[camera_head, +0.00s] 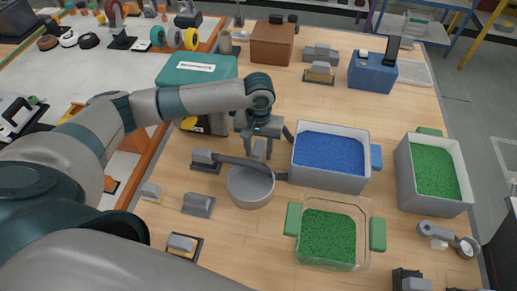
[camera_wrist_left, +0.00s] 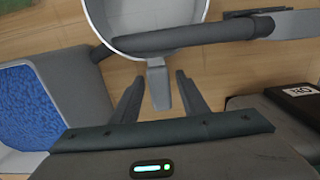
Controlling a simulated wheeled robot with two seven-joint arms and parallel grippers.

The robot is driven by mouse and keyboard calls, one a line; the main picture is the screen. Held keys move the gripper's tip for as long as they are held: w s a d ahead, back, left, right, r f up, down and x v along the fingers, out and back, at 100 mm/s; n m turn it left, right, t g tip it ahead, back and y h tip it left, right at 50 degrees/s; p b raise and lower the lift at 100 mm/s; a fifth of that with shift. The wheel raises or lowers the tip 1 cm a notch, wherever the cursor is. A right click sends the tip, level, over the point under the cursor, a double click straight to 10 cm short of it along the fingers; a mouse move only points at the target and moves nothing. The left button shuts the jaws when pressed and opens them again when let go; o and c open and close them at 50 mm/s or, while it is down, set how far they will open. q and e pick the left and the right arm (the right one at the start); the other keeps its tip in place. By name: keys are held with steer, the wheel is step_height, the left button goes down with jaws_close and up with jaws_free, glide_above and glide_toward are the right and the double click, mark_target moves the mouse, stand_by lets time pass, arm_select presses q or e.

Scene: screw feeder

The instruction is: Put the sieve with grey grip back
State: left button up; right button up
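The sieve with grey grip (camera_head: 250,189) has a round light grey bowl and a dark grey bar across its far side. It stands among the table's items, left of the blue-filled bin. In the left wrist view its bowl (camera_wrist_left: 150,18) is at the top, with the bar below it. A short grey grip tab (camera_wrist_left: 158,84) sticks out from the bar. My left gripper (camera_head: 259,150) is open, pointing down at the sieve's far side. In the left wrist view its fingers (camera_wrist_left: 158,98) stand on both sides of the tab, with gaps. My right gripper is not in view.
The bin of blue grains (camera_head: 329,181) stands close to the gripper's right. A grey block on a dark base (camera_head: 205,161) adjoins the bar's left end. A teal box (camera_head: 197,67) stands behind.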

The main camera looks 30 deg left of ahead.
arm_select(q)
steer(key=shift+r+b, duration=0.3)
steer(key=shift+r, duration=0.3)
step_height(320, 180, up, 11)
steer(key=b, duration=0.2)
steer(key=shift+b, duration=0.3)
